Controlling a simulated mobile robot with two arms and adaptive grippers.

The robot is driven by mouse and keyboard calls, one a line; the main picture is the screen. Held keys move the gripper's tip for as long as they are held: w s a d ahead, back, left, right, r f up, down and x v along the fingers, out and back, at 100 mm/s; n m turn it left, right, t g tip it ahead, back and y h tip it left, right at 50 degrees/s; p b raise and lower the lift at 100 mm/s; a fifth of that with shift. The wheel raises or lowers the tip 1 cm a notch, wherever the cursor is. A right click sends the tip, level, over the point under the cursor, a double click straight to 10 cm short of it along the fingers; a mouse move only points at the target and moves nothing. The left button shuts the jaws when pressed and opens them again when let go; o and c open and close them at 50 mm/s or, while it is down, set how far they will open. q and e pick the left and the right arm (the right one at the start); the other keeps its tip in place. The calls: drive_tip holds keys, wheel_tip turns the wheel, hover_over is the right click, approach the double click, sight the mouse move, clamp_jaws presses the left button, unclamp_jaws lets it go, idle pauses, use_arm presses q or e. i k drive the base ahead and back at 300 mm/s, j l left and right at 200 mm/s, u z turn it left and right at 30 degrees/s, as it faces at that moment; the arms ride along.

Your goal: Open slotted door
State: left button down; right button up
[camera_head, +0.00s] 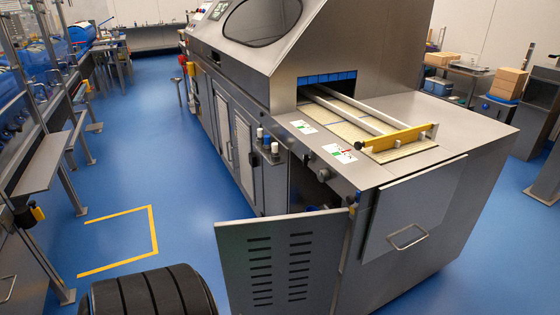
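The slotted door (238,268) is a grey metal panel with two columns of dark horizontal slots. It stands swung out from the near end of the large grey machine (465,120), with its right edge by the machine's near corner. Its lower edge is cut off by the picture's bottom. Behind it a dark opening (312,192) in the machine's side shows, its inside partly hidden by the door. Neither of my grippers is in view.
A flat panel with a handle (408,238) is on the machine's near end, right of the slotted door. Blue floor (190,190) with a yellow marked corner (152,232) lies free to the left. Metal racks (45,160) line the left side.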

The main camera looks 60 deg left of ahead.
sight(289, 264)
drive_tip(key=k+j+z, duration=0.1)
drive_tip(key=j+z, duration=0.15)
drive_tip(key=j, duration=0.25)
drive_tip(key=k+j+z, duration=0.15)
drive_tip(key=j+z, duration=0.15)
drive_tip(key=j, duration=0.2)
drive_tip(key=k+j+z, duration=0.25)
drive_tip(key=j, duration=0.25)
drive_tip(key=k+j+z, duration=0.15)
drive_tip(key=j+z, duration=0.15)
drive_tip(key=j, duration=0.15)
drive_tip(key=k+j+z, duration=0.25)
drive_tip(key=j, duration=0.15)
